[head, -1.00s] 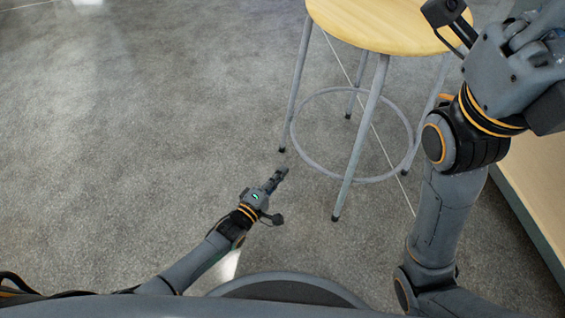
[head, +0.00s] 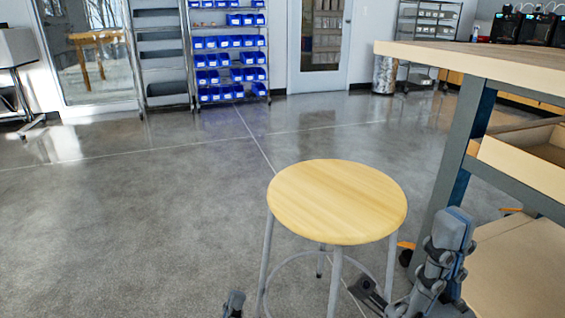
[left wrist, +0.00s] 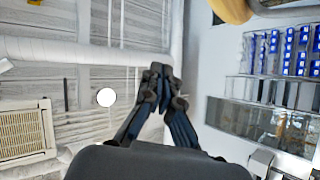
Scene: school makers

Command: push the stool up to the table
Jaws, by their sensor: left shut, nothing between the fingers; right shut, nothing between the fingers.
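The stool (head: 337,200) has a round light-wood seat, grey metal legs and a foot ring. It stands upright in the lower middle of the head view, a gap left of the table (head: 470,62), which has a wooden top and blue-grey legs. My left gripper (head: 234,300) is shut and empty, low beside the stool's left legs, mostly cut off by the frame edge. In the left wrist view its closed fingers (left wrist: 156,80) show; a yellow curved edge (left wrist: 230,8) at the top looks like the seat. My right gripper (head: 454,230) is shut, between stool and table.
An open wooden drawer (head: 530,150) and a lower shelf (head: 515,262) are on the table's near side. The floor (head: 130,220) left of and behind the stool is clear. A rack of blue bins (head: 230,60) and a bin (head: 384,74) stand at the far wall.

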